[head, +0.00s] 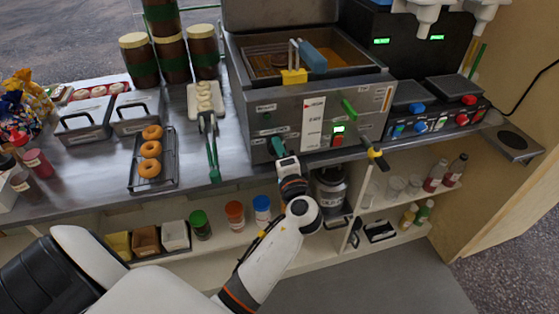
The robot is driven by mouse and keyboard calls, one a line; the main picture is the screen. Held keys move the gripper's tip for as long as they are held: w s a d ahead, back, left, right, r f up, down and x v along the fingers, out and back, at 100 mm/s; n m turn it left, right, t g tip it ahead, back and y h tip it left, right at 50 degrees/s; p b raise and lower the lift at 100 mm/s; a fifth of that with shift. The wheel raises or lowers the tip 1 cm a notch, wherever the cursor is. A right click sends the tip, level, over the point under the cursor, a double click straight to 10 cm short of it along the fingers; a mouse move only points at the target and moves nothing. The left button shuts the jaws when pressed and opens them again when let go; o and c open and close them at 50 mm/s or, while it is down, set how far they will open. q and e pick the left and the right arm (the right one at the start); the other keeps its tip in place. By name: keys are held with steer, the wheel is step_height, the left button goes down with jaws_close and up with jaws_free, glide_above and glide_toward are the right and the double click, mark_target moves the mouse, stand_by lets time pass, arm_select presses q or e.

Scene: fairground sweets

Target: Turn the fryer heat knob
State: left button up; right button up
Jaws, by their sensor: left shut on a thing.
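The steel fryer (262,110) stands on the counter in the middle of the head view, its front panel facing me. My left gripper (281,154) is at the lower left of this panel, shut on a green knob (277,144) there. The jaws hide much of this knob, so its angle is hard to read. Another green lever (348,109) sits higher on the panel. A dark lever with a yellow tip (376,153) sticks out at the lower right. A small green display (339,129) is lit above a red switch (337,141). My right gripper is not in view.
A fry basket with a blue handle (313,57) rests in the fryer. Tongs (211,145) and a rack of doughnuts (166,183) lie to the left. A hob with red and blue knobs (452,88) stands right. Jars (235,214) line the shelf below.

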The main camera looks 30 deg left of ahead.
arm_select(q)
steer(key=shift+f+n+b, duration=0.1)
steer(key=shift+n+b, duration=0.25)
steer(key=shift+n, duration=0.05)
steer(key=o, duration=1)
